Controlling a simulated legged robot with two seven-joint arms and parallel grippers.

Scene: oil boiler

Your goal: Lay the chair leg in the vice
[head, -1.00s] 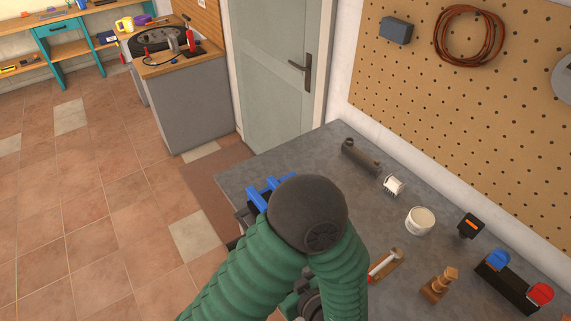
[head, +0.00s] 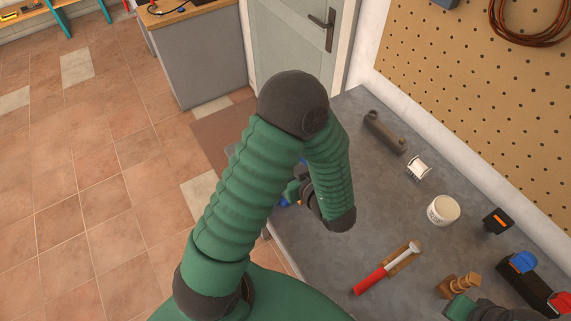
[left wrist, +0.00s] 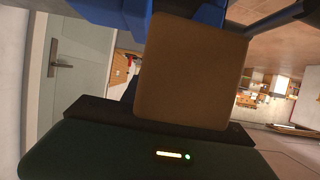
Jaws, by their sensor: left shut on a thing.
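My left gripper (left wrist: 145,112) is shut on a brown wooden block-like piece, which I take to be the chair leg (left wrist: 192,68). Its flat brown face fills the middle of the left wrist view. Blue parts of the vice (left wrist: 125,12) show at the top of that view, close to the leg. I cannot tell whether they touch. In the head view my left arm hides most of the vice and the leg; only bits of blue show. A green part of my right gripper (head: 462,308) shows at the bottom right; its fingers are unclear.
A pegboard wall (head: 480,90) stands behind. Tiled floor is open at left.

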